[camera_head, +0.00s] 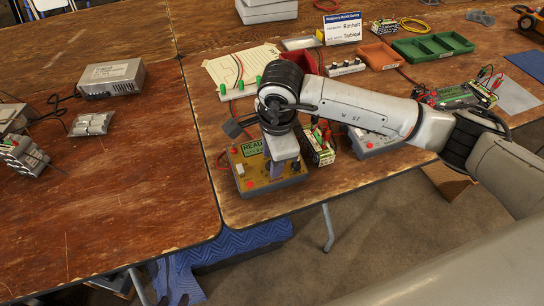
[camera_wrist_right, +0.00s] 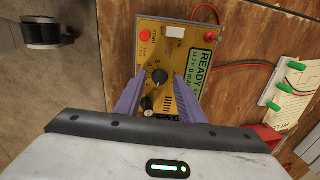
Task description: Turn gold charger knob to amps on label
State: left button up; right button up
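The gold charger (camera_head: 236,167) sits at the near left corner of the right wooden table. Its green display (camera_head: 251,148) reads READY, with smaller text I cannot read surely. In the right wrist view its face (camera_wrist_right: 170,42) shows a black round knob (camera_wrist_right: 160,76) with a pale pointer mark. My right gripper (camera_wrist_right: 160,80) is open, its two purple fingers on either side of the knob, with gaps visible; contact is not evident. In the head view the right gripper (camera_head: 283,168) points down over the charger. A battery pack with a printed label (camera_head: 319,147) stands beside it. My left gripper is out of view.
Red buttons, a white switch and a red cable surround the charger face.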

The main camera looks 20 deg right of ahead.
jog(key=shift+f, duration=0.2)
grip_shut()
